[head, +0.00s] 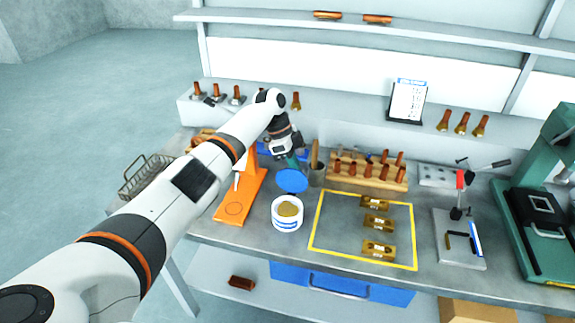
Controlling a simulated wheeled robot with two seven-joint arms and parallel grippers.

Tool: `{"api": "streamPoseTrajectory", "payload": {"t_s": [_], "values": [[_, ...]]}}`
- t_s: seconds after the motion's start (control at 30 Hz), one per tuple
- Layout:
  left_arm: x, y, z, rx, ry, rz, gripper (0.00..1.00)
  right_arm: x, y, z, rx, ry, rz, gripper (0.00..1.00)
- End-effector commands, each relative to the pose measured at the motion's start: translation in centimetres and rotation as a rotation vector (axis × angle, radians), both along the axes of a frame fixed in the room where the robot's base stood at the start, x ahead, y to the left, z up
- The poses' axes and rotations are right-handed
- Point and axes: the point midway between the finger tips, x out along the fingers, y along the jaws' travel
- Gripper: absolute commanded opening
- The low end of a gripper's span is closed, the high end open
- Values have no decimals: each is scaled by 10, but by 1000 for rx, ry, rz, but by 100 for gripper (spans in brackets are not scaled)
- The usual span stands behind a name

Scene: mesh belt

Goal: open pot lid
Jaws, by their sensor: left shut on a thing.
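A white pot (287,214) with a blue label band stands on the grey workbench, its top open and a tan content showing inside. A round blue lid (292,181) is off the pot, tilted, above and behind it. My left gripper (293,164) is shut on the lid at its upper edge and holds it. The fingertips are small and partly hidden behind the lid. My right gripper is not in view.
An orange stand (240,197) is left of the pot. A yellow-outlined area (335,243) with brass parts lies to the right. A wooden rack (368,176) with several brown-handled tools stands behind it. A wire basket (147,177) sits at the left end.

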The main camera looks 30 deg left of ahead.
Motion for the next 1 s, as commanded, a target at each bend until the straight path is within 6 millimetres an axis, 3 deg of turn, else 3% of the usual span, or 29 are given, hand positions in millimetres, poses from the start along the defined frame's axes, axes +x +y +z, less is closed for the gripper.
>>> {"api": "streamPoseTrajectory", "payload": {"t_s": [0.67,0.7,0.73,1.0], "values": [[-4,-7,-5,-7,66,-1,0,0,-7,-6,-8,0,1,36],[-4,-7,-5,-8,65,-1,13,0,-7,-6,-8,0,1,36],[-4,-8,-5,-8,65,-1,16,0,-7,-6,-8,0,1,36],[-3,-7,-3,-10,61,0,16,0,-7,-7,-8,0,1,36]]}}
